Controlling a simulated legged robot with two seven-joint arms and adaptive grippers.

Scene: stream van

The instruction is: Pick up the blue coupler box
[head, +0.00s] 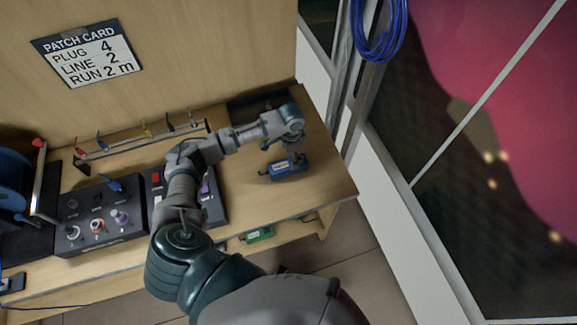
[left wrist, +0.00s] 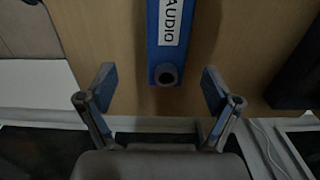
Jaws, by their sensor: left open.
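The blue coupler box (head: 283,170) lies on the right part of the wooden desk, with a white label on its top. In the left wrist view the box (left wrist: 164,60) shows its end with a round dark socket, and its label reads "AUDIO". My left gripper (head: 291,147) hangs just above and behind the box in the head view. In the left wrist view the left gripper (left wrist: 158,90) has its two fingers spread wide, with the near end of the box between and beyond them. Nothing is held. My right gripper is not in view.
Two dark control boxes with knobs (head: 98,215) and a red button (head: 155,177) stand left on the desk (head: 325,180). A rack of coloured plugs (head: 146,143) is behind. A green box (head: 257,235) sits below the desktop. A blue cable coil (head: 378,30) hangs at right.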

